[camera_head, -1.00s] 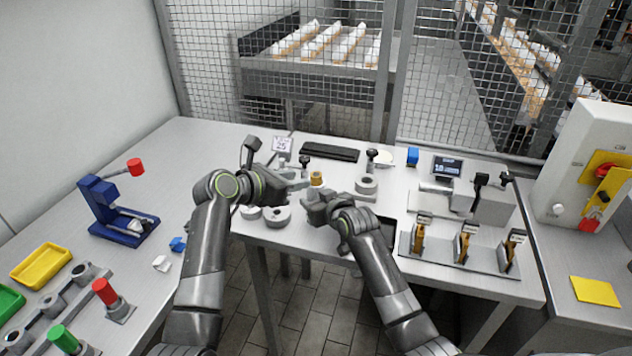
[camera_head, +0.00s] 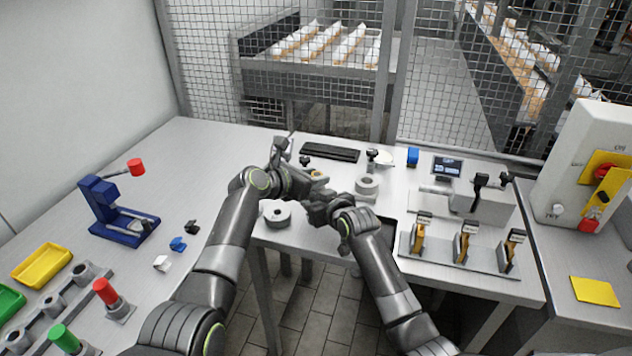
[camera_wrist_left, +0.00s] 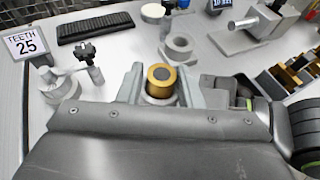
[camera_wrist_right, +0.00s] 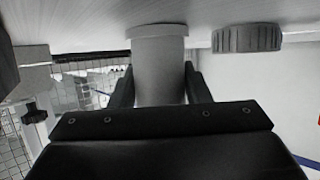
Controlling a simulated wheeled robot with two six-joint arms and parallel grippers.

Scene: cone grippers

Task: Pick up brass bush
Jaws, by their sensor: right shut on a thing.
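The brass bush (camera_wrist_left: 162,75) is upright on a grey cylindrical holder (camera_wrist_left: 160,98) in the left wrist view. In the head view the bush (camera_head: 319,178) is partly hidden by my left gripper (camera_head: 306,178). My left gripper also shows in the left wrist view (camera_wrist_left: 161,68); its fingers stand open on either side of the bush, with narrow gaps. My right gripper (camera_head: 312,203) is low beside the holder. In the right wrist view my right gripper (camera_wrist_right: 159,72) is shut on a grey cylinder (camera_wrist_right: 158,65), seemingly that holder.
A grey ring part (camera_head: 277,214) lies left of the grippers, and stacked rings (camera_head: 367,186) stand right of them. A tool rack (camera_head: 460,256) is at the right. The left table has free room.

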